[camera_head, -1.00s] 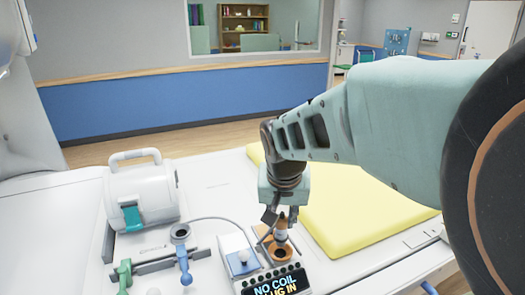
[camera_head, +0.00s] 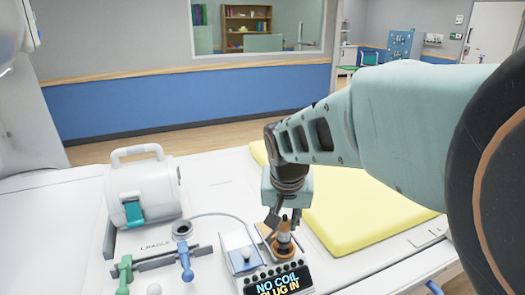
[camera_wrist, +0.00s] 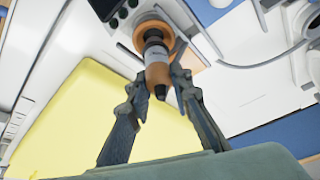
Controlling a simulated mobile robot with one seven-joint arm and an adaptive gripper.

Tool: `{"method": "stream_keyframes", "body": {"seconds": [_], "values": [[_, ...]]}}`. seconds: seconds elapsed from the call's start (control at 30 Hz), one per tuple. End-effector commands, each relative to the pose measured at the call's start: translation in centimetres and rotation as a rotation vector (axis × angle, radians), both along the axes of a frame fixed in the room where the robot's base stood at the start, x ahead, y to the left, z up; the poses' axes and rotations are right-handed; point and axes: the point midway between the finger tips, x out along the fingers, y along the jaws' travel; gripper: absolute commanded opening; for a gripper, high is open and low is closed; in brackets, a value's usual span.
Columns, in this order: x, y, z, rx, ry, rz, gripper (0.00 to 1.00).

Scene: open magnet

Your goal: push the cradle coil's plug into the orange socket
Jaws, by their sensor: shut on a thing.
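The cradle coil (camera_head: 143,192) is a white housing with a handle, at the left on the white table. Its plug (camera_head: 284,236) is orange-brown with a pale band and stands roughly upright at the orange socket (camera_head: 290,252). My gripper (camera_head: 281,222) is above the socket, shut on the plug's upper part. In the wrist view my gripper (camera_wrist: 166,88) has its fingers on either side of the plug (camera_wrist: 155,60), whose far end meets the orange socket ring (camera_wrist: 150,29). I cannot tell how deep the plug sits. The console display (camera_head: 280,283) reads "NO COIL PLUG IN".
Blue (camera_head: 185,262) and green (camera_head: 125,272) levers stand further left. A cable (camera_head: 220,215) runs behind the console. A yellow pad (camera_head: 350,215) fills the right side.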

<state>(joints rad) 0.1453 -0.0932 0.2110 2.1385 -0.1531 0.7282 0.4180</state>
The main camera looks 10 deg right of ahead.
Motion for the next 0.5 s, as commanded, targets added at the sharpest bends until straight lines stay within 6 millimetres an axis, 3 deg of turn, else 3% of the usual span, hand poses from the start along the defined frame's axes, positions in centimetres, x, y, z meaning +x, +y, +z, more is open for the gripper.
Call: {"method": "stream_keyframes", "body": {"seconds": [0.5], "values": [[0.03,0.14,-0.78,-0.002,-0.009,0.004,0.00]]}}
